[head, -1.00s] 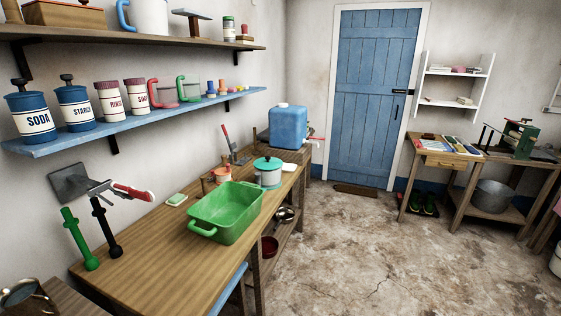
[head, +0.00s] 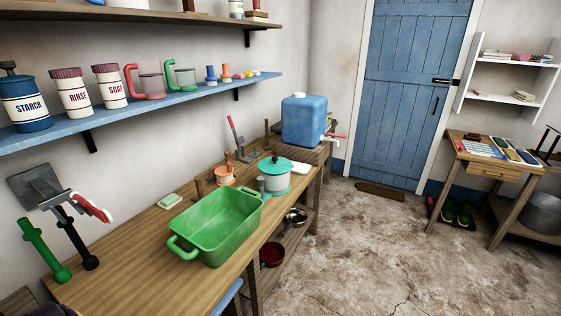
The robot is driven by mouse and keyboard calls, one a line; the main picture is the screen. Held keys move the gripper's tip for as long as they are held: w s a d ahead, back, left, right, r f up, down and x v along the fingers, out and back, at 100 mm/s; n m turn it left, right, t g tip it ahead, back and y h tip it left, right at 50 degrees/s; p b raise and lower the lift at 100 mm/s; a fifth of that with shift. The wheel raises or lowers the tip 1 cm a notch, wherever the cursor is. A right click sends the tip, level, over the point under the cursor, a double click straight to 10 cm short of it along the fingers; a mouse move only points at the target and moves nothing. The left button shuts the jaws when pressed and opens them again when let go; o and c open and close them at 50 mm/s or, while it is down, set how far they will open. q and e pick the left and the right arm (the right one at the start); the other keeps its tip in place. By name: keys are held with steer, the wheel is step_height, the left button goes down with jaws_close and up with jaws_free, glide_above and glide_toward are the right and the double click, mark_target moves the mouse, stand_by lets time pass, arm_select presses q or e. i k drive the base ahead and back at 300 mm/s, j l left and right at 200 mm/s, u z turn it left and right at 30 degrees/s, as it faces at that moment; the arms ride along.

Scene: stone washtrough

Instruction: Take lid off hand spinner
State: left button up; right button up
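The hand spinner (head: 274,184) appears to be the white, round tub at the far end of the wooden bench, beyond the green basin. Its teal lid (head: 275,165) with a dark knob sits on top of it. A grey upright cylinder stands close in front of the tub, and a teal rim shows around its base. Neither of my grippers is in view.
The green basin (head: 216,226) stands on the wooden bench (head: 120,255), nearer than the spinner. A blue water container (head: 304,121) stands behind. Bare floor (head: 370,240) is open to the right.

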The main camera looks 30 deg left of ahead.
mark_target(275, 165)
steer(key=i+u, duration=0.2)
steer(key=i, duration=0.3)
steer(key=i+l+u, duration=0.2)
steer(key=i, duration=0.25)
steer(key=i+l+u, duration=0.2)
steer(key=i, duration=0.3)
